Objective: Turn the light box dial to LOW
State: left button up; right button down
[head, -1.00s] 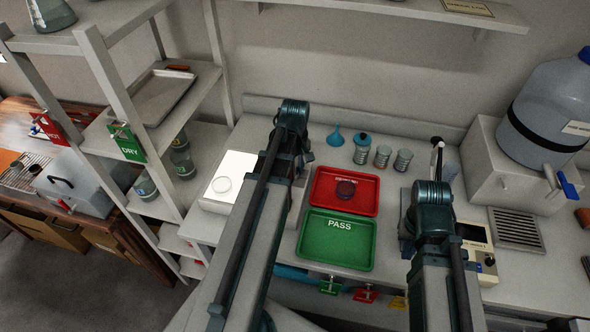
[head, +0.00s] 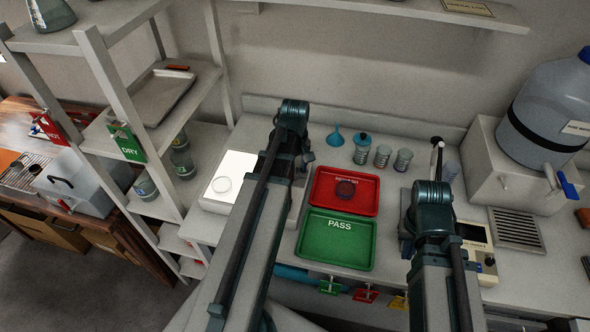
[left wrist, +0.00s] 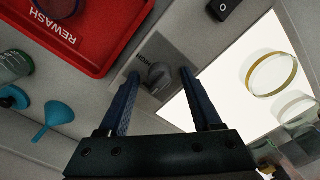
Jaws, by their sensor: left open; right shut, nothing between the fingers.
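The light box (head: 239,163) has a bright white panel and stands left of the trays in the head view, partly hidden by my left arm. In the left wrist view its grey control strip (left wrist: 176,52) carries a grey round dial (left wrist: 159,76) with a raised grip. In the head view the dial is hidden behind my left arm. My right arm shows, but its fingers are hidden.
A clear dish (head: 222,184) lies on the lit panel. A red REWASH tray (head: 325,205) holding a dish and a green PASS tray (head: 338,257) lie to the right. A blue funnel (head: 335,138) and several jars stand behind. A shelf rack (head: 105,75) stands left.

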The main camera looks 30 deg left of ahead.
pick_arm(q)
jog(key=shift+r, duration=0.1)
pick_arm(e)
jog(key=shift+r, duration=0.1)
pick_arm(q)
notch_tip(320, 180, up, 14)
jog(key=p, duration=1.4)
jog(key=shift+f, duration=0.2)
pick_arm(e)
notch_tip(320, 180, up, 14)
jog(key=shift+f, duration=0.2)
pick_arm(q)
jog(key=s+d+f+m+b, duration=0.2)
jog(key=d+m, duration=0.3)
jog(key=d, duration=0.3)
jog(key=s+d+f+m+b, duration=0.3)
jog(key=s+d+m, duration=0.1)
jog(key=d, duration=0.5)
jog(key=s+d+f+m+y+b, duration=0.1)
jog(key=s+d+f+m+b, duration=0.1)
jog(key=d+m, duration=0.5)
jog(key=shift+s+d+f+b, duration=0.3)
jog(key=shift+s+d+b, duration=0.15)
jog(key=shift+s+d, duration=0.45)
pick_arm(e)
notch_tip(320, 180, down, 8)
jog(key=shift+r, duration=0.15)
